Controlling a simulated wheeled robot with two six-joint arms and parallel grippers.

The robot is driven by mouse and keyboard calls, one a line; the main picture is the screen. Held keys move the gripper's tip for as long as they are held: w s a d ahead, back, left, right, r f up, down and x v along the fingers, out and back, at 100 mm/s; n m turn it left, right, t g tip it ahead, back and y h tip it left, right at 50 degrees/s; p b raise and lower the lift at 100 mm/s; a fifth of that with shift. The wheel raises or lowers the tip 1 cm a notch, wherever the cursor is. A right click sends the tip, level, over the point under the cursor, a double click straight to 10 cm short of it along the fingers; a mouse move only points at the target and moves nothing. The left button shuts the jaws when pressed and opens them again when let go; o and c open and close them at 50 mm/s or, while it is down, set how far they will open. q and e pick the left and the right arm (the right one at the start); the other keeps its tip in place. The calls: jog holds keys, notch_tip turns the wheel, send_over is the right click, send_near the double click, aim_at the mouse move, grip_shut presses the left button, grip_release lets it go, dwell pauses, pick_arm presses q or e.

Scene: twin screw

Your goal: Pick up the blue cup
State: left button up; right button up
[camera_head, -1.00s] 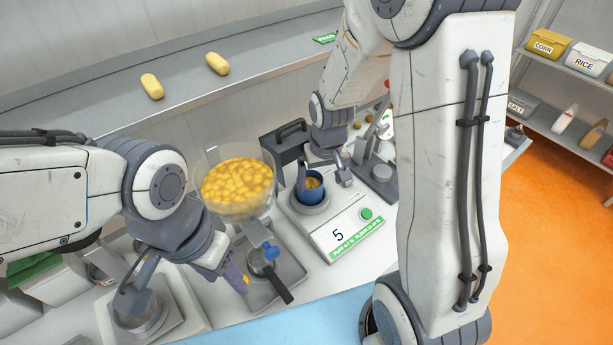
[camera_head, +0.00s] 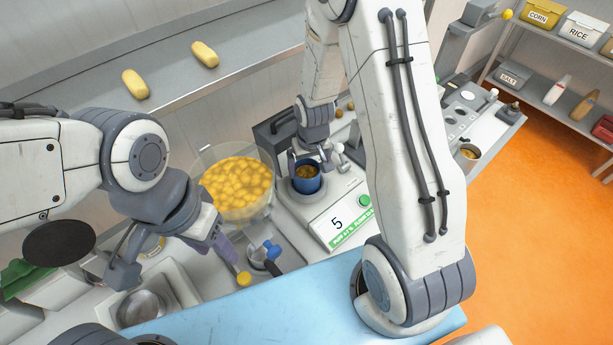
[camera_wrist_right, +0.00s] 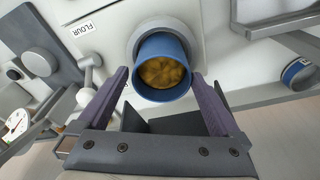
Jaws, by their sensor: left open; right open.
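The blue cup (camera_head: 307,184) stands upright on the scale with the display reading 5. It has yellowish-brown contents. In the right wrist view the blue cup (camera_wrist_right: 160,46) is at top centre, its mouth facing the camera. My right gripper (camera_head: 313,164) is open at the cup, and its two purple fingers (camera_wrist_right: 160,76) reach to either side of the rim. Small gaps seem to remain between fingers and cup; contact is hard to tell. My left gripper (camera_head: 182,264) is open over the counter at lower left, away from the cup.
A clear bowl of yellow pieces (camera_head: 236,186) stands just left of the cup. Two yellow rolls (camera_head: 204,54) lie on the back ledge.

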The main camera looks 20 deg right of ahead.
aim_at(307, 172)
jog(key=shift+w+a+f, duration=0.1)
jog(key=shift+w+f, duration=0.1)
jog(key=shift+f, duration=0.75)
jog(key=shift+w+f, duration=0.2)
jog(key=shift+f, duration=0.7)
jog(key=c, duration=1.3)
jog(key=shift+c, duration=0.2)
jog(key=shift+r, duration=0.15)
